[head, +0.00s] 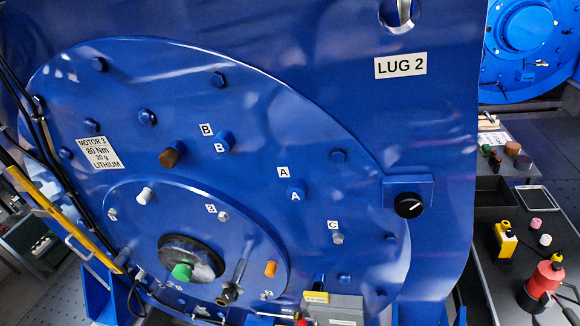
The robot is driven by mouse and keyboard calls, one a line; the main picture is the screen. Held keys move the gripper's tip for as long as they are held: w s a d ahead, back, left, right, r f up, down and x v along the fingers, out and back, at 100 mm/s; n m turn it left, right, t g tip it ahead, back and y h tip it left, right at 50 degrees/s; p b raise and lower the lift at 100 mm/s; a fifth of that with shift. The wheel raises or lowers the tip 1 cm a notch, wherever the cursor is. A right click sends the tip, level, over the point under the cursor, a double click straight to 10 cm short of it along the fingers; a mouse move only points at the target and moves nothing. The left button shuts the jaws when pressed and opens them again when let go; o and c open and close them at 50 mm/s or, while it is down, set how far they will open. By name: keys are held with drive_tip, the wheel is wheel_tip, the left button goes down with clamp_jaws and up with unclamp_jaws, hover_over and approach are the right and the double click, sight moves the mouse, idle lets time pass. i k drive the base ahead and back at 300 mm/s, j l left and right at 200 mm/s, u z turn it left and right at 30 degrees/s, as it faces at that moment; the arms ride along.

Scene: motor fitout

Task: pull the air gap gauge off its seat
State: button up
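No part in the head view is clearly marked as the air gap gauge, so I cannot tell which one it is. The big blue motor (300,120) fills the left and middle. Small parts stand on its face: a brown plug (172,155), a white plug (146,195), an orange plug (270,269), a dark fitting with a brass-coloured end (228,294) and a green knob (182,272) at the dark shaft hub (205,262). My gripper is not in view.
A grey box (338,310) with a yellow label stands at the bottom middle. At right, a dark bench (485,215) holds a yellow block (502,240), a red can (544,279) and small plugs. A black selector knob (408,205) sticks out. A yellow rail (70,225) stands left.

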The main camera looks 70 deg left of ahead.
sight(317, 295)
drive_tip(key=k+u, duration=0.15)
drive_tip(key=u, duration=0.25)
drive_tip(key=k+u, duration=0.2)
drive_tip(key=u, duration=0.2)
drive_tip(key=k+u, duration=0.15)
drive_tip(key=u, duration=0.25)
drive_tip(key=k+j, duration=0.4)
drive_tip(key=k, duration=0.2)
drive_tip(key=i+j+z, duration=0.1)
drive_tip(key=z, duration=0.35)
drive_tip(key=i+j+z, duration=0.2)
drive_tip(key=z, duration=0.25)
drive_tip(key=i+j+z, duration=0.1)
drive_tip(key=z, duration=0.35)
drive_tip(key=i+j+z, duration=0.15)
drive_tip(key=j, duration=0.55)
drive_tip(key=i+j+z, duration=0.15)
drive_tip(key=j, duration=0.6)
drive_tip(key=i+j+z, duration=0.2)
drive_tip(key=j, duration=1.1)
